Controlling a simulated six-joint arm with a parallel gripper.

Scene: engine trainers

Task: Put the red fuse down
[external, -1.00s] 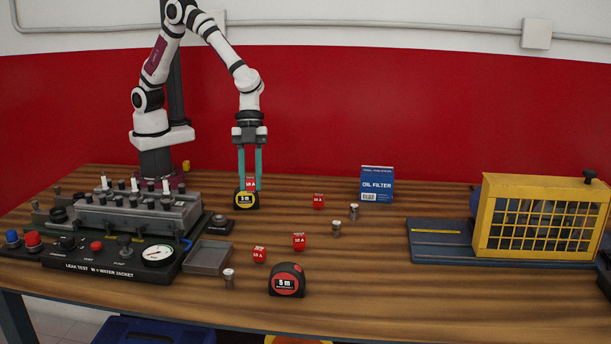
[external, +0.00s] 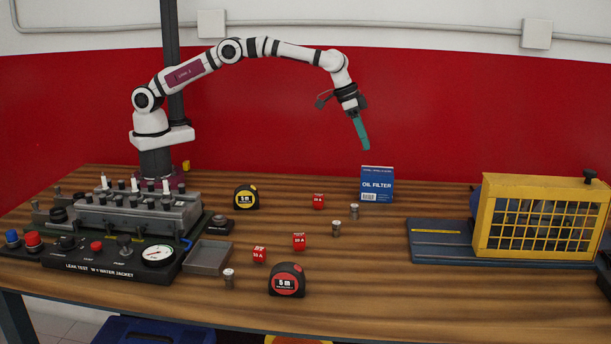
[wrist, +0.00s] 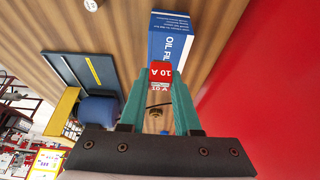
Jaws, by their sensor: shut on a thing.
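My gripper (external: 363,146) is raised in the air above and just left of the blue and white oil filter box, its teal fingers angled down to the right. In the wrist view the fingers (wrist: 161,95) are shut on a red fuse (wrist: 161,72) marked 10 A, held at the fingertips and clear of the table. This fuse cannot be made out in the external view. Three other red fuses lie on the table: one near the back (external: 318,201), one in the middle (external: 299,241) and one at the front left (external: 260,254).
The oil filter box (external: 377,184) stands at the back; it also shows beyond the fuse in the wrist view (wrist: 168,38). A yellow tape measure (external: 246,197), black tape measure (external: 287,280), grey tray (external: 207,257) and yellow cage (external: 541,222) stand around. Bare wood lies right of centre.

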